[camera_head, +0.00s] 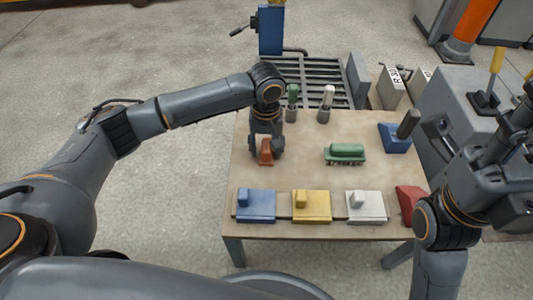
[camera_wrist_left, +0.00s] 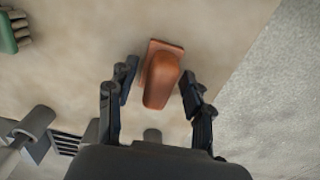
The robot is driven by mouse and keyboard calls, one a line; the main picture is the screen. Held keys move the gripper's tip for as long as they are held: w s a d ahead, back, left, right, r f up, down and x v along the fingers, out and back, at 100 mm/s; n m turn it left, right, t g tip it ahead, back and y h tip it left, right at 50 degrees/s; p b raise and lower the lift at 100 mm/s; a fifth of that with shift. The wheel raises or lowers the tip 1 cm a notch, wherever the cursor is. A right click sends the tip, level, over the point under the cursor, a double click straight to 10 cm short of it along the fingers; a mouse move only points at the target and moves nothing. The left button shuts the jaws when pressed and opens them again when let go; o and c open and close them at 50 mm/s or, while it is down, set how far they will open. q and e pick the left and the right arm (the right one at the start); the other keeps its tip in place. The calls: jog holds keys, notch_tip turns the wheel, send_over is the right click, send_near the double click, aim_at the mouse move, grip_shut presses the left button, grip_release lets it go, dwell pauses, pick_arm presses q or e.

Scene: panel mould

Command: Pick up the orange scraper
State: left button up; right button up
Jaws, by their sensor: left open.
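The orange scraper (camera_head: 265,152) lies on the left part of the table (camera_head: 300,165). In the left wrist view the orange scraper (camera_wrist_left: 161,80) is between the spread fingers, with a gap on both sides. My left gripper (camera_head: 266,150) points down over it and is open; in the left wrist view its fingertips (camera_wrist_left: 160,88) flank the scraper. I cannot tell the exact height of the fingertips above the table. My right arm is at the right edge of the head view, but its fingertips do not show.
Blue (camera_head: 256,206), yellow (camera_head: 311,207) and white (camera_head: 366,207) blocks line the front edge. A green brush-like tool (camera_head: 345,153) lies right of the scraper. Two holders with green (camera_head: 292,95) and white (camera_head: 328,96) handles stand at the back. A blue tool (camera_head: 394,139) and a red one (camera_head: 411,200) are at right.

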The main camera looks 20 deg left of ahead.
pick_arm(q)
grip_shut()
jog(key=shift+r, duration=0.2)
